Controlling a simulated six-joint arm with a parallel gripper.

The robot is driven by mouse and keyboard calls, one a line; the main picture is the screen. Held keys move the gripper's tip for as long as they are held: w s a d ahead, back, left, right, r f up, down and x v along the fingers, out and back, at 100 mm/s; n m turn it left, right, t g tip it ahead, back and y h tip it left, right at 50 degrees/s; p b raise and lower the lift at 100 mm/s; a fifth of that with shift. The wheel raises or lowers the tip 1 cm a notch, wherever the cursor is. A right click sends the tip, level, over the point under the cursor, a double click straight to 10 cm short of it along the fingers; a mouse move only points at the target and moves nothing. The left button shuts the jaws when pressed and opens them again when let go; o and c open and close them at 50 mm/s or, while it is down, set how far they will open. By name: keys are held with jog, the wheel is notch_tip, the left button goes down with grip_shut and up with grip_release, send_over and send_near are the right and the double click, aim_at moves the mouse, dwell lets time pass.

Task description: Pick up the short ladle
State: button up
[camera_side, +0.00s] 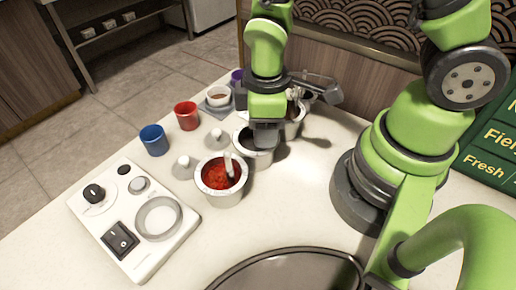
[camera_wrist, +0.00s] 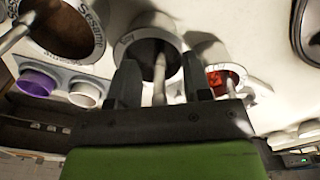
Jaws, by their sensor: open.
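My gripper (camera_side: 265,138) points down over a steel sauce pot (camera_side: 245,144) with dark contents. In the wrist view its two fingers (camera_wrist: 161,66) are open on either side of a thin ladle handle (camera_wrist: 159,88) rising from that pot, with gaps on both sides. Another ladle (camera_side: 229,168) stands tilted in the pot of red sauce (camera_side: 213,177); its pale handle also shows in the wrist view (camera_wrist: 230,88). A third ladle handle (camera_wrist: 14,38) leans from the Sesame pot (camera_wrist: 97,38). I cannot tell for certain which ladle is the short one.
Red (camera_side: 186,116) and blue (camera_side: 154,140) cups, a purple cup (camera_wrist: 37,84) and pale lids (camera_side: 184,167) stand near the pots. A white control panel (camera_side: 122,237) lies front left. A large round dark tray (camera_side: 290,272) is at the front. Counter right of the pots is clear.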

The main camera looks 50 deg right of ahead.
jog(key=shift+c, duration=0.4)
grip_shut()
jog(key=shift+r, duration=5.05)
